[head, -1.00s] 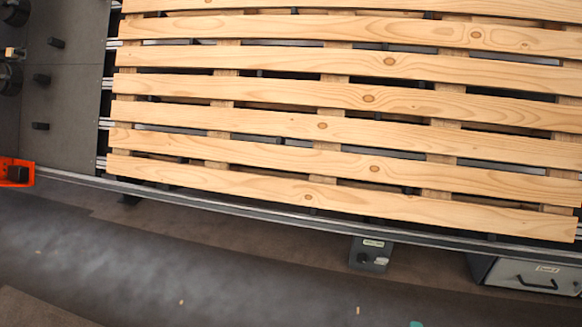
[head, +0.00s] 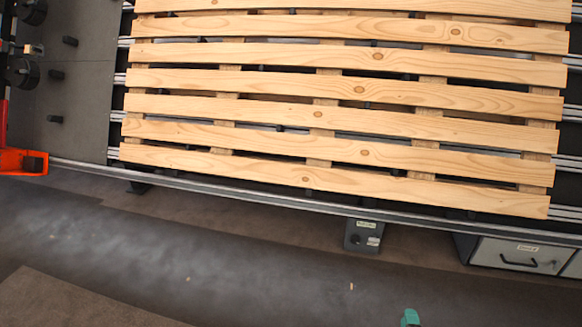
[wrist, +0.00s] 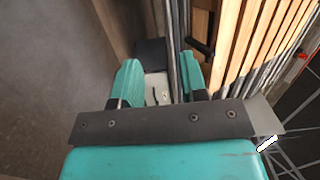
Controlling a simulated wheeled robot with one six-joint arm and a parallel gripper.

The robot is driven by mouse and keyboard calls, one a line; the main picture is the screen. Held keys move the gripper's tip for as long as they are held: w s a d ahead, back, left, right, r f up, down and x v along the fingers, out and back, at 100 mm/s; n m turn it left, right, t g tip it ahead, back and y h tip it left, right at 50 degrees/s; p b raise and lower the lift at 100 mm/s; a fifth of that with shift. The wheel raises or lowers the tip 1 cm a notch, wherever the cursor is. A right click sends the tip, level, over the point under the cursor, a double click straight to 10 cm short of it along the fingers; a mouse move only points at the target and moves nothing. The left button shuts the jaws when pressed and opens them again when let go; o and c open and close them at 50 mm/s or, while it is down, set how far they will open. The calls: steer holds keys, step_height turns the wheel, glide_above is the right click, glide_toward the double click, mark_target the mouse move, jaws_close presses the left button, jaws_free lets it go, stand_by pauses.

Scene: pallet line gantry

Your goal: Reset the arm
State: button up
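My gripper (wrist: 160,80) shows in the wrist view as two teal fingers set well apart on a dark plate. The gap between the fingers holds nothing. A drawer front and metal rail show beyond it. In the head view only a small teal tip (head: 410,318) shows at the bottom edge, right of centre. The rest of the arm is out of that picture.
A slatted wooden pallet (head: 340,150) lies on a conveyor with a metal side rail (head: 290,201). Below the rail are a small grey control box (head: 363,237) and a drawer unit (head: 515,256). An orange part (head: 20,162) stands at left. The floor (head: 200,260) is open.

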steer(key=w+a+r+n+g+y+b, duration=0.1)
steer(key=w+a+r+n+y, duration=0.35)
steer(key=w+r, duration=0.4)
steer(key=w+a+r+n+g+y+b, duration=0.1)
steer(key=w+a+r+n+y+b, duration=0.15)
steer(key=w+r+n+y, duration=0.6)
steer(key=w+a+r+n+g+b, duration=0.2)
steer(key=a+r+n+g, duration=0.45)
steer(key=a+r, duration=0.85)
steer(key=s+a+r+n+g+h+b, duration=0.1)
steer(key=s+a+r+n+g, duration=0.15)
steer(key=s+r, duration=0.55)
steer(key=s+a+r+n+g+h+b, duration=0.15)
steer(key=s+a+r+g, duration=0.35)
steer(key=s, duration=0.6)
steer(key=s+d+r+n+g+h+b, duration=0.1)
steer(key=s+d+n+h, duration=0.15)
steer(key=s, duration=0.95)
steer(key=s+d+r+n+g+h, duration=0.1)
steer(key=s+d, duration=0.3)
steer(key=s, duration=0.7)
step_height(320, 180, up, 38)
steer(key=p, duration=3.7)
steer(key=shift+s+d+r+p, duration=0.2)
steer(key=shift+p, duration=0.2)
